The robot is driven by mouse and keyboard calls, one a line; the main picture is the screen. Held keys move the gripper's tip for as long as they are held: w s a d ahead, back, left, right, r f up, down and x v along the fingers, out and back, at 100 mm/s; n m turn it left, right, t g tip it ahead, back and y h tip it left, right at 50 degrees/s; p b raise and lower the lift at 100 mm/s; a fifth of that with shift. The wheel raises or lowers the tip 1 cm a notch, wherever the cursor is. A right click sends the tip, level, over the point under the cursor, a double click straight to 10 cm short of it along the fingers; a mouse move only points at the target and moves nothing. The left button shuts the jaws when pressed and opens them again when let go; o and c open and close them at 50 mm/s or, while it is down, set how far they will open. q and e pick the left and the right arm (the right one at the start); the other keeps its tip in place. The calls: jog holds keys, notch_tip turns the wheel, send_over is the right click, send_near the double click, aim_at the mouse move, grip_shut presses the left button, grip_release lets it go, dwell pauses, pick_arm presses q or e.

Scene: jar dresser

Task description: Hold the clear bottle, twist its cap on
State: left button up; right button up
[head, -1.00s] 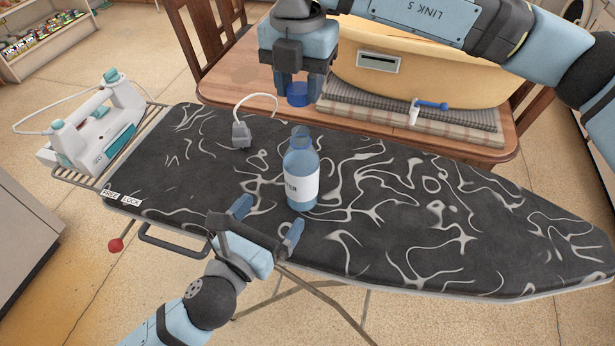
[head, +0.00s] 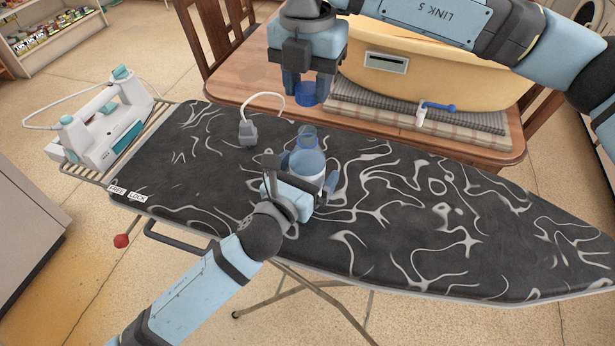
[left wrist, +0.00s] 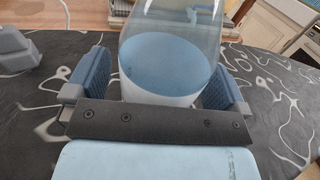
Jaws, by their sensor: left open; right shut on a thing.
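The clear bottle (head: 308,160) stands upright on the dark patterned ironing board (head: 400,220), its neck uncapped. It also fills the middle of the left wrist view (left wrist: 172,60). My left gripper (head: 308,180) is open, with one finger on each side of the bottle; in the left wrist view a gap shows beside at least the left finger. Its hand hides the bottle's lower front and most of the label. My right gripper (head: 306,88) is shut on the blue cap (head: 307,97), holding it pointing down, above and behind the bottle in the picture.
A white iron (head: 105,125) rests on the rack at the board's left end. A grey plug-like object with a white cord (head: 248,132) lies left of the bottle. Behind are a wooden table (head: 240,75), folded cloths (head: 470,138) and a yellow tub (head: 440,82). The board's right side is clear.

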aim_at(309, 131)
pick_arm(q)
jog(key=shift+w, duration=0.1)
jog(key=shift+c, duration=0.2)
jog(key=c, duration=1.3)
pick_arm(e)
jog(key=shift+f, duration=2.5)
jog(key=shift+f, duration=0.9)
jog(key=shift+f, duration=0.55)
pick_arm(q)
jog(key=c, duration=0.5)
jog(key=shift+o, duration=0.2)
pick_arm(e)
jog(key=m, duration=1.3)
